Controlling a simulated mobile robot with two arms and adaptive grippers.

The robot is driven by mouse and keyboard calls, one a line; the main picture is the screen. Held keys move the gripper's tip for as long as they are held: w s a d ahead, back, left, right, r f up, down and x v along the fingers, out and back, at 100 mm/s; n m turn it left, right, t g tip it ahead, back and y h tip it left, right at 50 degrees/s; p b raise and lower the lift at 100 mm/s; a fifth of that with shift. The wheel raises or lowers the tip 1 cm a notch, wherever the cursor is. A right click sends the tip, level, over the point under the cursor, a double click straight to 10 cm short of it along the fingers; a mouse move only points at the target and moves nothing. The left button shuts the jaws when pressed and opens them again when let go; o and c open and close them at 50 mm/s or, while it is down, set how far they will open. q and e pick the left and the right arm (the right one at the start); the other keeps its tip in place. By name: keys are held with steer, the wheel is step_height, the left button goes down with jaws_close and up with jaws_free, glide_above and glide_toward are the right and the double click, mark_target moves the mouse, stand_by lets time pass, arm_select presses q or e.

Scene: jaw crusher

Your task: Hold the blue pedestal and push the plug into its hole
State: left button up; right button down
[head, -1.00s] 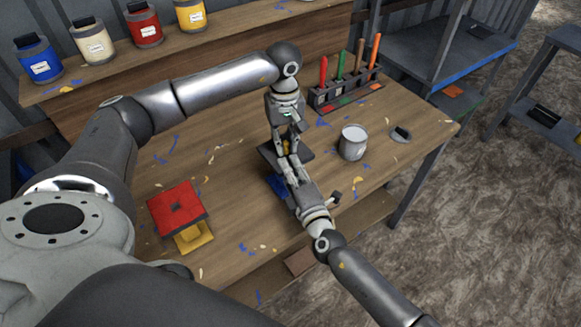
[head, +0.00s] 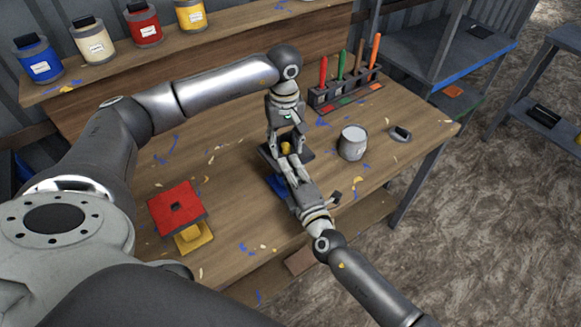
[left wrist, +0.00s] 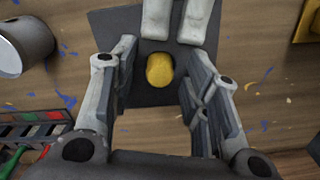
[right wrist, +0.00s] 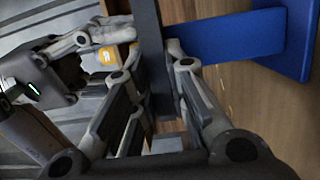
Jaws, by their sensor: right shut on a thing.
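The blue pedestal (head: 277,186) stands on the bench with a dark grey top plate (head: 266,152). Its blue column and foot show in the right wrist view (right wrist: 225,38). The yellow plug (head: 286,147) stands at the plate, its rounded end showing in the left wrist view (left wrist: 160,70); how deep it sits is hidden. My left gripper (head: 287,138) is open above the plate, its fingers on either side of the plug and apart from it. My right gripper (head: 288,163) is shut on the pedestal's top plate, at its near edge.
A red-topped pedestal with a yellow base (head: 178,208) stands at the left. A grey can (head: 352,143), a small dark object (head: 400,134) and a tool rack (head: 345,92) lie to the right and behind. Paint jars (head: 143,26) line the back shelf.

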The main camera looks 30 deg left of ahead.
steer(key=shift+f, duration=0.1)
arm_select(q)
step_height(320, 180, up, 12)
stand_by(0.6)
arm_select(e)
steer(key=c, duration=1.4)
jaws_free()
steer(key=shift+o, duration=0.2)
steer(key=shift+d, duration=0.1)
steer(key=v, duration=1.2)
